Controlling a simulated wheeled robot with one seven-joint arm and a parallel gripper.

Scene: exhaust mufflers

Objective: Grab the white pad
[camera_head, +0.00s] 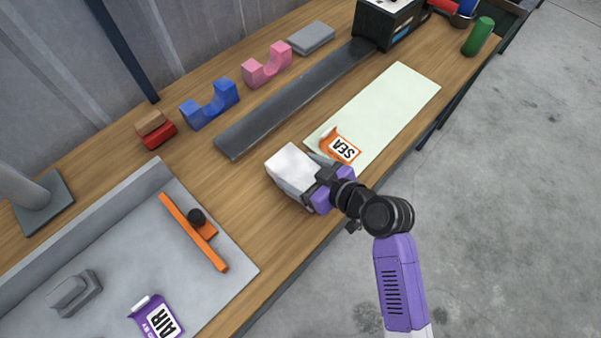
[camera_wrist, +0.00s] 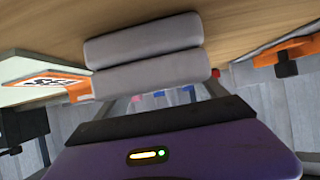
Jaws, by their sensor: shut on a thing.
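The white pad (camera_head: 292,168) is a pale, blocky piece near the table's front edge, in the middle of the head view. My gripper (camera_head: 316,184), purple and black, is shut on its right-hand side. In the wrist view the pad (camera_wrist: 150,74) appears as two light grey rounded bars just ahead of my purple gripper body. The fingertips are largely hidden, and I cannot tell whether the pad touches the wooden table or is slightly above it.
An orange SEA packet (camera_head: 341,147) lies close by on a pale green mat (camera_head: 396,98). A dark grey strip (camera_head: 290,104) runs behind. A grey tray (camera_head: 110,259) at left holds an orange bar (camera_head: 188,226) and a purple AIR packet (camera_head: 156,317). Blue (camera_head: 210,105) and pink (camera_head: 266,66) cradles stand behind.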

